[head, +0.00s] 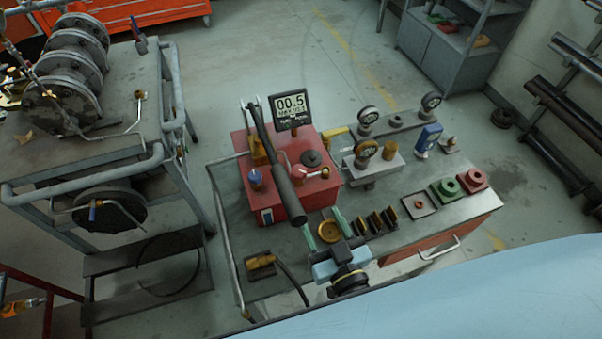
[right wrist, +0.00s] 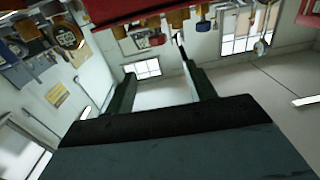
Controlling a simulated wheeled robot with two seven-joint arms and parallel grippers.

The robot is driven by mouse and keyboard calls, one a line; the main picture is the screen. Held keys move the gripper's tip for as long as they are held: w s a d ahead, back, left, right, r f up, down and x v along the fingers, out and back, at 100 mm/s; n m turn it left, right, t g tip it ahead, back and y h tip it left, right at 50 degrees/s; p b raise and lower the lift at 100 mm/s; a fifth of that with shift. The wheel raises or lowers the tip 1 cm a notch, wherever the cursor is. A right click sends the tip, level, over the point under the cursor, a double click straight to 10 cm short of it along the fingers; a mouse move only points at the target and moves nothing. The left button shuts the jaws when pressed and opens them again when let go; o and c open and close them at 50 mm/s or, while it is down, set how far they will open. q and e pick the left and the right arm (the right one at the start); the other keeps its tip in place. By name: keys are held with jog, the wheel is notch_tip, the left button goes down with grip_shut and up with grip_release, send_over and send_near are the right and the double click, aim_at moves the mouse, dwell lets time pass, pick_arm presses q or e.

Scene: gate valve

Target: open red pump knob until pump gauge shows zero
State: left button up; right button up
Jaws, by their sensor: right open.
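The red pump (head: 272,205) stands on the workbench, with a black lever lying across its top. Its digital gauge (head: 290,106) faces me and reads about 00.5. The small red knob (head: 299,173) is on the pump's top, right of the lever's thick end; a blue knob (head: 255,178) is left of it. My right gripper (head: 321,218) is open and empty, in front of the pump and apart from it. In the right wrist view, the red knob (right wrist: 157,40) shows above and between the open fingers (right wrist: 158,72), beyond them. My left gripper is not in view.
A grey cart (head: 165,110) with hose reels stands left. Floor is clear behind the bench.

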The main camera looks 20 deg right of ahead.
aim_at(302, 176)
jog(key=w, duration=1.3)
jog(key=shift+w+a, duration=0.15)
jog(key=shift+a, duration=0.15)
jog(key=shift+c, duration=0.4)
jog(key=c, duration=0.9)
